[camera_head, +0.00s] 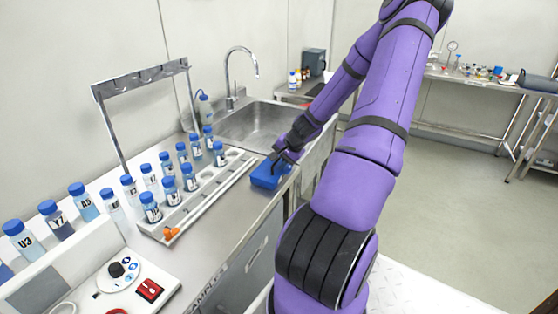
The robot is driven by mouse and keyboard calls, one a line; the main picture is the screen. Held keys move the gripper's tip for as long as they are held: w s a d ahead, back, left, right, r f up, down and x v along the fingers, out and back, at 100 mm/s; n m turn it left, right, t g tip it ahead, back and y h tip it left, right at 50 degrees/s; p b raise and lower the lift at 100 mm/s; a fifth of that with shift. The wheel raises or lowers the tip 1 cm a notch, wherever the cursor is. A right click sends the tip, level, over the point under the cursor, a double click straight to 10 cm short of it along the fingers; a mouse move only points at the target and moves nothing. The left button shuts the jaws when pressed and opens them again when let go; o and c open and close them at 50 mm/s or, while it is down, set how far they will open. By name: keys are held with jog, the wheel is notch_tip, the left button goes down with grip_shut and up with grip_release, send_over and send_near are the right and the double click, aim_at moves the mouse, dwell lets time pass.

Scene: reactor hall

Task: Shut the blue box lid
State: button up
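The blue box (266,179) sits on the steel counter near its front edge, just before the sink. Its upper part and lid are partly hidden by my gripper, and I cannot tell how far the lid is open. My purple arm reaches in from the right. My dark gripper (280,160) is at the top of the box, over its right side. It looks very close to the box or touching it. The fingers are too small and dark to tell whether they are open or shut.
Left of the box stands a metal rack (203,200) with several blue-capped bottles, an orange item (171,233) at its near end. Behind is the sink (258,128) with a tall tap (238,75). A control panel (124,280) stands front left. Open floor lies at right.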

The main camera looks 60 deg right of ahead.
jog(key=shift+r, duration=0.15)
jog(key=a+v, duration=0.1)
jog(key=v, duration=0.9)
jog(key=shift+s+d+r, duration=0.2)
jog(key=shift+d, duration=0.25)
jog(key=w+a+r+n+g, duration=0.1)
jog(key=w+a+r+n, duration=0.15)
jog(key=a+r, duration=0.4)
jog(key=w+a+r+n+g+h, duration=0.1)
jog(key=a+r+n, duration=0.25)
jog(key=a, duration=0.65)
jog(key=w+a+r+n+g, duration=0.1)
jog(key=a+r+n, duration=0.35)
jog(key=a, duration=0.35)
jog(key=s+a+r+n+t, duration=0.1)
jog(key=s+a+r+n, duration=0.5)
jog(key=s+a+r, duration=0.4)
jog(key=s+a, duration=0.4)
jog(key=shift+r+t, duration=0.3)
jog(key=shift+r, duration=0.1)
jog(key=shift+a, duration=0.1)
